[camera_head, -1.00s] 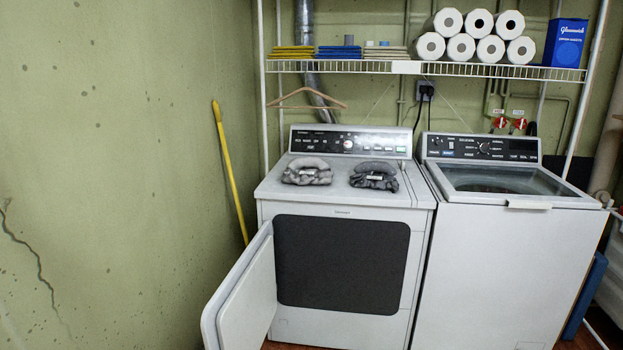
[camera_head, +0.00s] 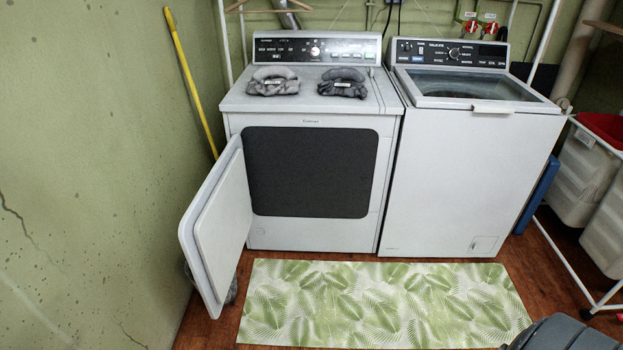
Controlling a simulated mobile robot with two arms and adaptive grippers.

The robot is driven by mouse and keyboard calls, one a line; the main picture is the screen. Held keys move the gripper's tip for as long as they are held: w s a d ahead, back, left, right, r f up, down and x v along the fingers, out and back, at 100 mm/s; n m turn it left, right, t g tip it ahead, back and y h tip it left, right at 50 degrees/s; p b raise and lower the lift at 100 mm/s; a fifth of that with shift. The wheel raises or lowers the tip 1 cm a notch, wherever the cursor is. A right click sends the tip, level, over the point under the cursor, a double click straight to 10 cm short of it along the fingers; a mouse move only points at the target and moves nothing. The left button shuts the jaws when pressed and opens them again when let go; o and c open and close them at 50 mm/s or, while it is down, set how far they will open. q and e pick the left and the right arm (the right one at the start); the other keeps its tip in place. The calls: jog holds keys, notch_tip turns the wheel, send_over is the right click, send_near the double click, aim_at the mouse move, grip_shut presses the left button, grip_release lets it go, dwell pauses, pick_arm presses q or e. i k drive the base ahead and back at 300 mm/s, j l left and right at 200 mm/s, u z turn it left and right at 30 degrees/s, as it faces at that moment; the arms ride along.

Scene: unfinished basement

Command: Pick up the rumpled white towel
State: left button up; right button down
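No plainly white towel shows in the head view. Two rumpled, cloth-like bundles lie side by side on top of the white dryer (camera_head: 312,121). The left bundle (camera_head: 273,81) is lighter grey, and the right bundle (camera_head: 343,83) is darker grey. Each has a small pale label on its front. I cannot tell whether either one is the towel. Neither of my grippers is in view, and nothing touches the bundles.
The dryer's door (camera_head: 222,220) hangs open to the left. A washer (camera_head: 475,180) stands to the right. A leaf-patterned mat (camera_head: 385,305) lies on the floor in front. A yellow pole (camera_head: 190,82) leans on the wall. Pale bins (camera_head: 583,172) stand at right.

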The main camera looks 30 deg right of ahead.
aim_at(284, 80)
jog(key=i+l+u, duration=0.1)
jog(key=l, duration=0.5)
jog(key=l+u, duration=0.15)
jog(key=l, duration=0.5)
